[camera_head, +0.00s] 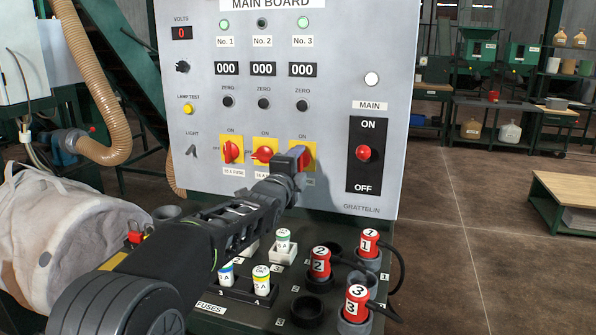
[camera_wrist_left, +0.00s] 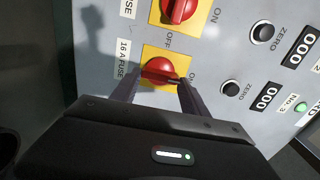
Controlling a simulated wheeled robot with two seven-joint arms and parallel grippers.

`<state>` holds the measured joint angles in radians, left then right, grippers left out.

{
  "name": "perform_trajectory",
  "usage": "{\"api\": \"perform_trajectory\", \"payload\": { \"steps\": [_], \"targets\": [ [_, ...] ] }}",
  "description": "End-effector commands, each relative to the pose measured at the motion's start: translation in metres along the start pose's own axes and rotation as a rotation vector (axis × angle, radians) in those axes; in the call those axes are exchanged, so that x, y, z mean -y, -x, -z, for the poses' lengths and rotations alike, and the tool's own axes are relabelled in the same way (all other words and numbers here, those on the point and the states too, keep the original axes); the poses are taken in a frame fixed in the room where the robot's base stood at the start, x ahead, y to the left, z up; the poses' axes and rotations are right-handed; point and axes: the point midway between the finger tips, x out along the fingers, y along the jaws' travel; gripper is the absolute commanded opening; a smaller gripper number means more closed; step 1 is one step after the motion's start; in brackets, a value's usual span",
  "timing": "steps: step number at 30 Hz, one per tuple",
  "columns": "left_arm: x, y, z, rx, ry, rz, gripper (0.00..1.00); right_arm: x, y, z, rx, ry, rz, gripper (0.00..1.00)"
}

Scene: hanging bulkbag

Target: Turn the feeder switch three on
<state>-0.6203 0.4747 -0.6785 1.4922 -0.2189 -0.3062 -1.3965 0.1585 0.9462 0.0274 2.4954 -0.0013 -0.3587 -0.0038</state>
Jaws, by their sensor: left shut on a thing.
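The board (camera_head: 335,95) carries three red rotary feeder switches on yellow plates. Feeder switch three (camera_head: 307,148) is the rightmost, mostly covered by my left gripper (camera_head: 298,165). In the wrist view, my left gripper (camera_wrist_left: 158,88) is shut on the red knob of switch three (camera_wrist_left: 160,70), a finger on each side. The knob looks turned toward its ON mark, though the fingers hide part of it. Lamp No. 3 (camera_head: 303,24) is lit green. Switch two (camera_head: 264,154) lies crosswise toward OFF; switch one (camera_head: 231,150) stands roughly upright. My right gripper is out of view.
The main red switch (camera_head: 363,153) is to the right on a black plate. Fuses (camera_head: 283,240) and red numbered plugs (camera_head: 357,303) stand on the ledge below my left arm. A bulk bag (camera_head: 70,235) is at left. Open floor lies to the right.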

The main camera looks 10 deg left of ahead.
Motion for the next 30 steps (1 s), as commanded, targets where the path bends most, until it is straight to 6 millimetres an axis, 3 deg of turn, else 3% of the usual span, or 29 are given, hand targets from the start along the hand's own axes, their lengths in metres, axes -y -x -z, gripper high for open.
{"api": "perform_trajectory", "payload": {
  "steps": [17,18,25,30],
  "targets": [
    [-0.0003,-0.0001,0.0008,-0.001,-0.043,-0.001,0.12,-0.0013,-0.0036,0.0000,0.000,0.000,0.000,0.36],
    [-0.0003,-0.0001,0.0008,-0.001,-0.043,-0.001,0.56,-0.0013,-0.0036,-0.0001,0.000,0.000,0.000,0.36],
    [-0.0003,-0.0001,0.0005,-0.001,-0.041,-0.001,0.75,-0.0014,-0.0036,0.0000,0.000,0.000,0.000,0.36],
    [-0.0003,0.0000,0.0003,0.000,-0.040,-0.001,0.75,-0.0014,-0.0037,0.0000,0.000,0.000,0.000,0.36]
  ]
}}
